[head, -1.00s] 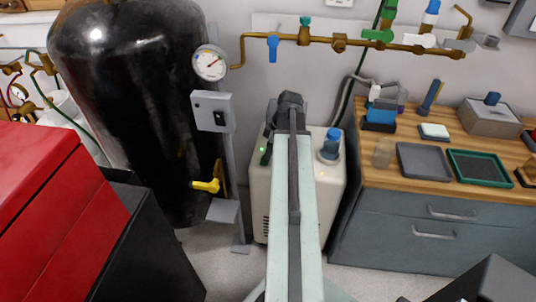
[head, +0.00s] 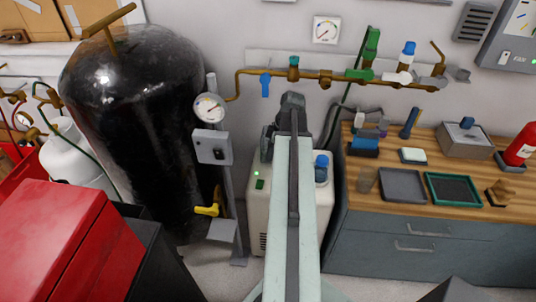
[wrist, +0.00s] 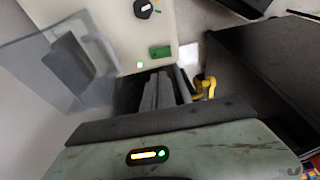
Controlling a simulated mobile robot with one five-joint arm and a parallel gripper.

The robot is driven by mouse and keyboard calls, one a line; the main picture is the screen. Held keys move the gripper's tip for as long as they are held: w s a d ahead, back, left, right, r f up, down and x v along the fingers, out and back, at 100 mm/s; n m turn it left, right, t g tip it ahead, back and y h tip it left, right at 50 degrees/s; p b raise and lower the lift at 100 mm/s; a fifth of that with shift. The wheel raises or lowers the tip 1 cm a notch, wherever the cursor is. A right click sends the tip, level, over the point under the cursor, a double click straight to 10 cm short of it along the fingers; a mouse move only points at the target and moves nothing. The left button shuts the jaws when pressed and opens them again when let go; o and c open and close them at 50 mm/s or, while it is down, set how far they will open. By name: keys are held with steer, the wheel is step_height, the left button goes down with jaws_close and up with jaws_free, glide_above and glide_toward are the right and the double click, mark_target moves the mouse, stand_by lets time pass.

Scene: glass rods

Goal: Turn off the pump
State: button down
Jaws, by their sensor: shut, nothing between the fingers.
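The pump appears to be the cream box (head: 254,215) behind my arm in the head view, with a lit green lamp (head: 257,173) and a green switch (head: 260,184) on its left part. My arm covers its middle. In the wrist view a pale panel (wrist: 115,20) shows a black knob (wrist: 143,8), a green switch (wrist: 160,52) and a lit green lamp (wrist: 140,65). My gripper (wrist: 163,90) is shut and empty, its fingers apart from the switch in the picture. In the head view the gripper (head: 290,100) is seen from behind, its fingertips hidden.
A black tank (head: 130,120) stands left, with a gauge (head: 210,108), a grey switch box (head: 212,147) and a yellow valve handle (head: 207,210) beside it. Brass piping (head: 330,75) runs along the wall. A wooden bench (head: 410,190) with trays stands right. A red cabinet (head: 60,245) is at front left.

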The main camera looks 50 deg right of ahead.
mark_target(260, 185)
steer(key=shift+s+a+r, duration=0.1)
steer(key=shift+s+a, duration=0.2)
steer(key=shift+a, duration=0.25)
steer(key=shift+w, duration=0.1)
steer(key=b+x, duration=0.8)
steer(key=x, duration=0.1)
steer(key=s+b+x, duration=0.1)
steer(key=b+x, duration=0.3)
steer(key=shift+d+f+b, duration=0.15)
steer(key=shift+f+b, duration=0.2)
steer(key=shift+b, duration=0.05)
steer(key=shift+f, duration=0.25)
